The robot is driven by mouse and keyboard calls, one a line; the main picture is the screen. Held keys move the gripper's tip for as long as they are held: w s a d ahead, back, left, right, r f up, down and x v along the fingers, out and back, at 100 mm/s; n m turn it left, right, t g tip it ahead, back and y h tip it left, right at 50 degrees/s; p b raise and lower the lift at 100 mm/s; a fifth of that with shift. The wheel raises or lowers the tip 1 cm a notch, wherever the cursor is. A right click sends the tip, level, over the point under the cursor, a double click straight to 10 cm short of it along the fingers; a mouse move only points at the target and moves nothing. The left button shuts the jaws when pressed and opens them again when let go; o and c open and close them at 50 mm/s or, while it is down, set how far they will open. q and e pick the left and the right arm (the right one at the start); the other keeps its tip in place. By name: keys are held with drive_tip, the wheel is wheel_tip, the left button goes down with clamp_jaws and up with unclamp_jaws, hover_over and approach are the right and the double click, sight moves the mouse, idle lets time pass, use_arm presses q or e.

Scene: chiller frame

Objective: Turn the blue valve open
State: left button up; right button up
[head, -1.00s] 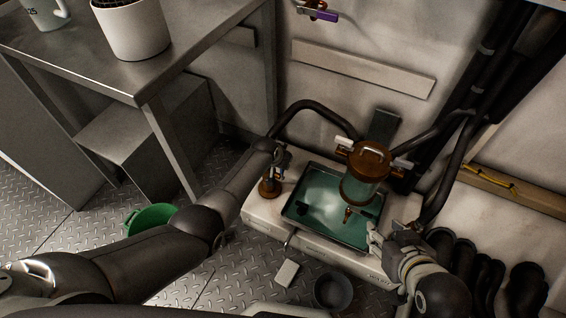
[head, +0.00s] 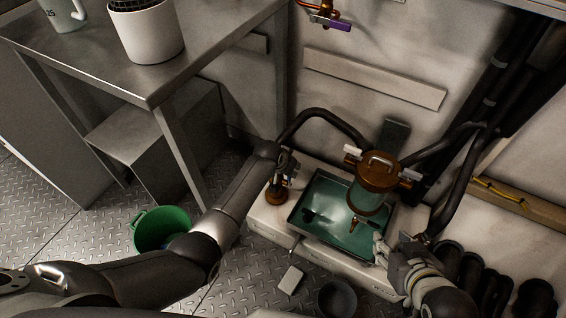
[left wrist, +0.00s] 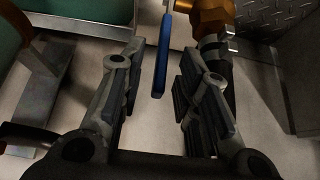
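The blue valve handle (left wrist: 162,62) is a thin blue bar in the left wrist view. It lies between the spread fingers of my left gripper (left wrist: 160,88), with gaps on both sides. Its brass body (left wrist: 212,18) is at the top of that view. In the head view my left gripper (head: 286,165) is above the brass valve fitting (head: 276,193), left of the tray, and largely covers the handle. My right gripper (head: 381,248) is by the tray's right front corner; its fingers are too small to read.
A dark-rimmed tray (head: 318,228) of green liquid sits under a copper-topped glass vessel (head: 375,180). A purple-handled valve (head: 330,22) is on the wall above. A metal table (head: 100,80) stands left. A green bucket (head: 160,228) and a black bowl (head: 337,298) are on the floor.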

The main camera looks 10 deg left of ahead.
use_arm(q)
drive_tip(key=v, duration=0.8)
idle(0.5)
